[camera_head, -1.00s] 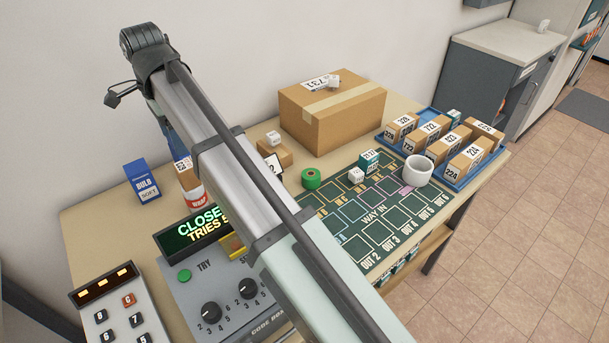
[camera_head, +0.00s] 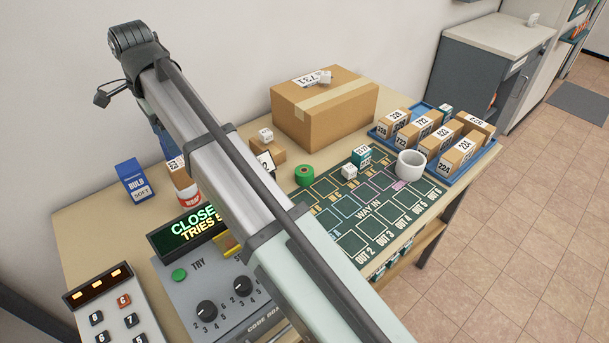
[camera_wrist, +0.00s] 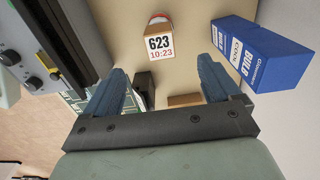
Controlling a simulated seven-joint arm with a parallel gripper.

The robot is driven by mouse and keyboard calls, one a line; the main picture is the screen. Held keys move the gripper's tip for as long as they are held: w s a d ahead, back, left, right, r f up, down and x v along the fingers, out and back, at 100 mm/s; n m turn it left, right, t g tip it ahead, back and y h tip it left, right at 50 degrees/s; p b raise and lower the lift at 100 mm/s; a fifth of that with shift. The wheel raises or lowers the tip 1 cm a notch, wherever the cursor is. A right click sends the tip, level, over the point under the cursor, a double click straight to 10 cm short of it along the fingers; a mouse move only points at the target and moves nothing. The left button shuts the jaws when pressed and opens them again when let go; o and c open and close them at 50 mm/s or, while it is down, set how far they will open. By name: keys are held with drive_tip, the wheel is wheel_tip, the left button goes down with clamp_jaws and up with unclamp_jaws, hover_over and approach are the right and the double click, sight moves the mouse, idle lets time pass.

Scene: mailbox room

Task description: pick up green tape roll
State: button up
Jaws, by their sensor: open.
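A large cardboard box (camera_head: 325,112) stands at the back. A blue tray (camera_head: 377,133) of small parcels is at the right. A white roll (camera_head: 410,164) and small cubes sit on the green mat (camera_head: 355,240). A code box (camera_head: 215,290) and keypad (camera_head: 105,310) stand in front.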

drive_tip(key=w+d+m, duration=0.1)
drive_tip(key=w+d, duration=0.5)
drive_tip(key=d, duration=0.1)
drive_tip(key=m, duration=0.2)
hover_over(304, 170)
drive_tip(key=s+a, duration=0.1)
wheel_tip(304, 170, down, 7)
drive_tip(key=shift+w+d+f+n+t, duration=0.15)
drive_tip(key=shift+d+f+n+t, duration=0.1)
drive_tip(key=shift+f+n, duration=1.8)
drive_tip(key=shift+w+d+f+n+t, duration=0.15)
drive_tip(key=shift+f+n, duration=1.05)
drive_tip(key=shift+f, duration=1.6)
drive_tip(key=shift+w+d+f+n+t, duration=0.15)
drive_tip(key=shift+f+n+t, duration=0.15)
drive_tip(key=shift+f+n, duration=1.75)
drive_tip(key=shift+f+m, duration=0.35)
drive_tip(key=shift+m, duration=0.05)
drive_tip(key=shift+c, duration=0.2)
drive_tip(key=c, duration=1.1)
